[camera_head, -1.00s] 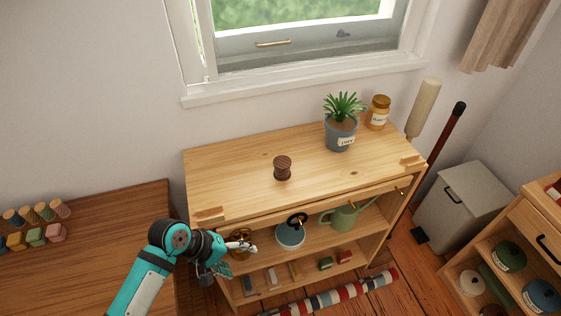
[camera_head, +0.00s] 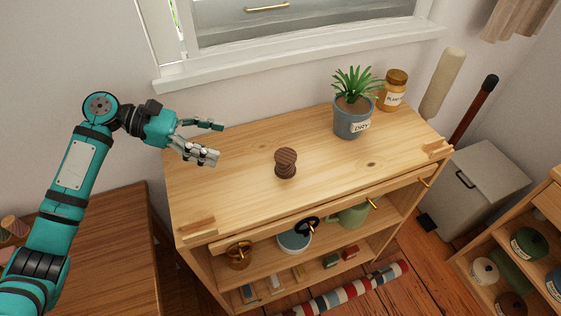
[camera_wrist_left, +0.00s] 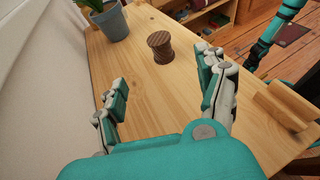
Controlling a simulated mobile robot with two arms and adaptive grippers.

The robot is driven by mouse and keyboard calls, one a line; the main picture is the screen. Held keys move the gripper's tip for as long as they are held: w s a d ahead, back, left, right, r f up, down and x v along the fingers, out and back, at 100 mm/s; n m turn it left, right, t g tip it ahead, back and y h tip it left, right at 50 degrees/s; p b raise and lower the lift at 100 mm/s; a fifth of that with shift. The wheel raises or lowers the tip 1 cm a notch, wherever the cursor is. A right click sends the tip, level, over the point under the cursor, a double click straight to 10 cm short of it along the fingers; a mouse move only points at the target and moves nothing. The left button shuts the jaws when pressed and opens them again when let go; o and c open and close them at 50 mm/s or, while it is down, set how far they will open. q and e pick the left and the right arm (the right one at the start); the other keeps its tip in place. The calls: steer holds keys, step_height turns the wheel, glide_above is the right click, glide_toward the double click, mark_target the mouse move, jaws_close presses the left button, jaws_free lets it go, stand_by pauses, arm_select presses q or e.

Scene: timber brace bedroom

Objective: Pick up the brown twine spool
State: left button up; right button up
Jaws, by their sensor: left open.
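The brown twine spool (camera_head: 286,163) stands upright on the light wooden top of the shelf unit. It also shows in the left wrist view (camera_wrist_left: 159,47), ahead of the fingers and between their lines. My left gripper (camera_head: 220,141) is open and empty above the left part of the top, to the left of the spool and apart from it. Its two spread fingers also show in the left wrist view (camera_wrist_left: 165,92). My right gripper is not seen in the head view; part of a teal arm shows at the upper right of the left wrist view.
A potted plant (camera_head: 352,117) and an amber jar (camera_head: 393,92) stand at the back right of the top (camera_head: 225,185). Small wooden blocks lie at its front left (camera_head: 197,227) and right end (camera_head: 437,147). The window sill (camera_head: 290,56) is behind. The surface around the spool is clear.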

arm_select(q)
glide_toward(276, 155)
steer(key=x, duration=0.2)
steer(key=shift+s+d+f+p, duration=0.1)
steer(key=shift+s+d+p, duration=0.2)
steer(key=shift+d+p, duration=0.1)
steer(key=x, duration=0.4)
steer(key=shift+w+a+f, duration=0.1)
steer(key=shift+d+f, duration=0.15)
steer(key=shift+d, duration=0.45)
steer(key=x, duration=0.3)
steer(key=shift+w+d+f+p, duration=0.1)
steer(key=shift+w+d+p, duration=0.05)
steer(key=shift+d+p, duration=0.2)
steer(key=shift+d+f, duration=0.2)
steer(key=shift+d, duration=0.2)
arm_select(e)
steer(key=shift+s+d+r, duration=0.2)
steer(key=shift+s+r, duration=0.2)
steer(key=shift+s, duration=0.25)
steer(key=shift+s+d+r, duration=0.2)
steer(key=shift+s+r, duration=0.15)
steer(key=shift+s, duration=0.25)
arm_select(q)
steer(key=shift+a, duration=0.1)
steer(key=shift+c, duration=0.4)
